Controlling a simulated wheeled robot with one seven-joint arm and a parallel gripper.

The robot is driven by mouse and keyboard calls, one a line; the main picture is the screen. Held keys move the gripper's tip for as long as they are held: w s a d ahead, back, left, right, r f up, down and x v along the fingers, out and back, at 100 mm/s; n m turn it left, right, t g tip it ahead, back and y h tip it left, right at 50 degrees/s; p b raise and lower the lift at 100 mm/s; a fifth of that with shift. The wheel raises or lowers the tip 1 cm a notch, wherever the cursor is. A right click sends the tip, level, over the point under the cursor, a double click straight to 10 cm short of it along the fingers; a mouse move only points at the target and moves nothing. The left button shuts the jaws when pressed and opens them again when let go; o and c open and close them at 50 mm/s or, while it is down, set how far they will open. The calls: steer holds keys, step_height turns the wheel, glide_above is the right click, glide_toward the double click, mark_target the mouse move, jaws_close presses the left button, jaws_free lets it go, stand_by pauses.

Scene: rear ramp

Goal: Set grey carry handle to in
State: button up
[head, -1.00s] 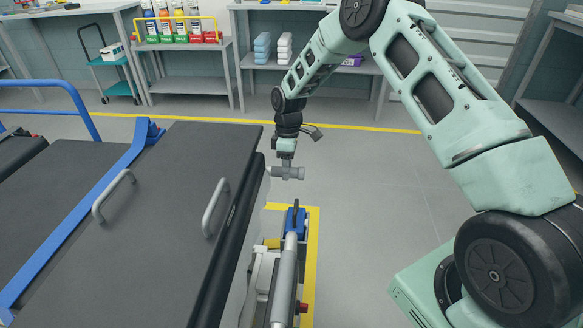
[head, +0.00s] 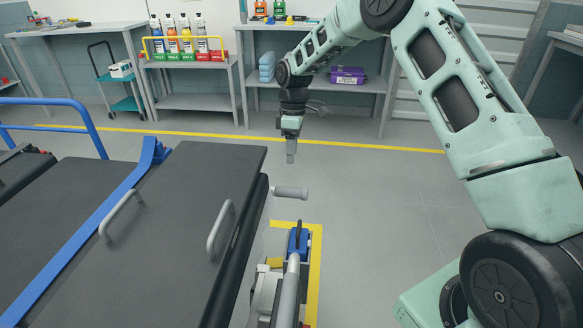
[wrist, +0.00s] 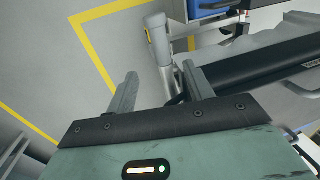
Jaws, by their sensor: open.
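A grey cylindrical carry handle (head: 290,192) sticks out sideways to the right from the black padded edge of the dark ramp or stretcher-like board (head: 190,190) in the head view. In the wrist view a grey cylinder (wrist: 158,38), apparently this handle, shows beyond and between my fingers. My gripper (head: 291,156) points down above the handle, with a visible gap between them. In the wrist view my gripper (wrist: 160,82) has its two fingers spread apart, with nothing held between them.
Two grey U-shaped grab handles (head: 221,228) stand on the board. Below the handle is a blue and grey mechanism (head: 298,243) inside a yellow floor outline (head: 316,270). A blue rail (head: 60,103) is at the left. Floor to the right is clear.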

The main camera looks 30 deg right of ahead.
steer(key=r, duration=0.5)
steer(key=shift+w+d, duration=0.25)
steer(key=shift+w, duration=0.15)
steer(key=shift+f, duration=0.1)
